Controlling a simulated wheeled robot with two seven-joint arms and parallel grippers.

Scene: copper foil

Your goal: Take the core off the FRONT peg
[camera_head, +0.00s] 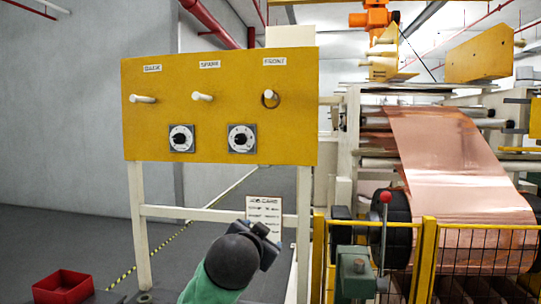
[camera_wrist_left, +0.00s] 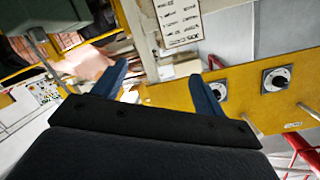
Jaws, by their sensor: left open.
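The yellow board (camera_head: 220,120) carries three light pegs in a row under labels. The FRONT peg (camera_head: 272,94) is the right one, and a brown-rimmed ring, the core (camera_head: 267,104), shows around it. The SPARE peg (camera_head: 203,96) and the left peg (camera_head: 144,99) look bare. My left gripper (camera_head: 270,240) is below the board, in front of the paper card and apart from the core. In the left wrist view its two blue fingers (camera_wrist_left: 160,85) stand wide apart with nothing held. The core is not visible there. My right gripper is not in view.
Two dials (camera_head: 181,138) (camera_head: 242,138) sit below the pegs. A machine with a copper sheet (camera_head: 455,150), yellow guard rails (camera_head: 425,260) and a red-knobbed lever (camera_head: 385,200) stands at right. A red bin (camera_head: 63,288) is on the floor at lower left.

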